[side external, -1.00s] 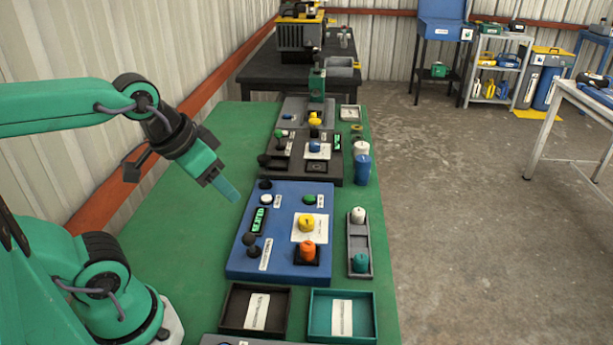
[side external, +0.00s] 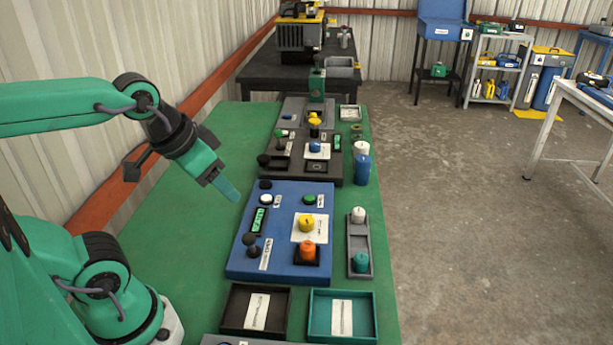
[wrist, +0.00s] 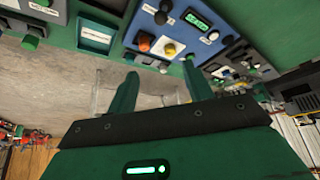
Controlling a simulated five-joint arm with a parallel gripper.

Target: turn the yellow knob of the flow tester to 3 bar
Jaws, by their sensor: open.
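A yellow knob (side external: 306,222) sits on a white dial card on the blue panel (side external: 245,190). The knob is upright, and its setting is too small to read. It also shows in the wrist view (wrist: 169,49). The panel has a lit green display (side external: 259,220), not clearly legible. My gripper (side external: 226,187) hangs in the air left of the panel, above the green table. In the wrist view its two fingers (wrist: 158,69) stand apart with nothing between them. It is clear of the knob.
An orange knob (side external: 308,249) stands just in front of the yellow one. A black lever knob (side external: 251,241) is on the panel's left side. A grey tray (side external: 359,239) lies to the right. A dark panel with a blue knob (side external: 315,146) stands behind. The table left of the panel is clear.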

